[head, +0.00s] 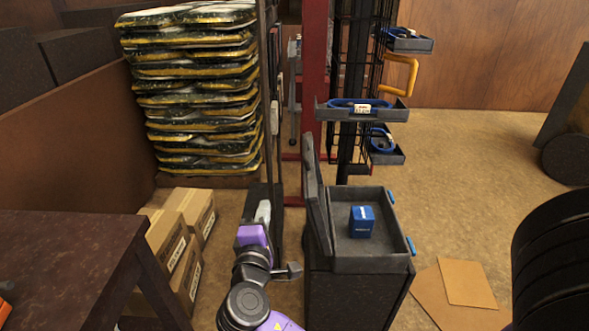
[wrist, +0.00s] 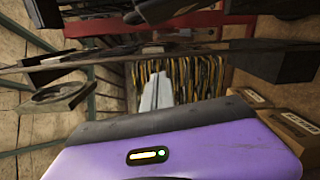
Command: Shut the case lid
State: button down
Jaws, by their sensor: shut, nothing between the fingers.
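The case (head: 372,263) is dark grey and stands on a dark cabinet, with its tray open to view in the head view. Its lid (head: 316,205) stands upright along the tray's left side. Two blue latches show on the tray's right side, and a small blue box (head: 362,221) sits inside. My gripper (head: 263,211) is to the left of the lid, apart from it, with its pale fingers together and empty. In the wrist view the fingers (wrist: 155,93) show past the purple wrist housing. I cannot make out the case in the wrist view.
Cardboard boxes (head: 187,222) stand left of my arm, beside a dark table (head: 70,255). Tall stacked sacks (head: 195,90) and a red post (head: 315,70) stand behind. A rack with small trays (head: 362,113) rises behind the case. Flat cardboard (head: 465,283) lies on the floor at right.

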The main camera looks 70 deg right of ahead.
aim_at(314, 183)
jog(key=s+d+r+g+p, duration=0.1)
jog(key=d+r, duration=0.1)
jog(key=d, duration=0.4)
jog(key=s+d+r+m+g+h, duration=0.1)
jog(key=d+r, duration=0.2)
jog(key=d, duration=0.4)
jog(key=shift+d+p, duration=0.25)
jog(key=shift+p, duration=0.1)
jog(key=shift+s+m, duration=0.1)
jog(key=shift+m, duration=0.2)
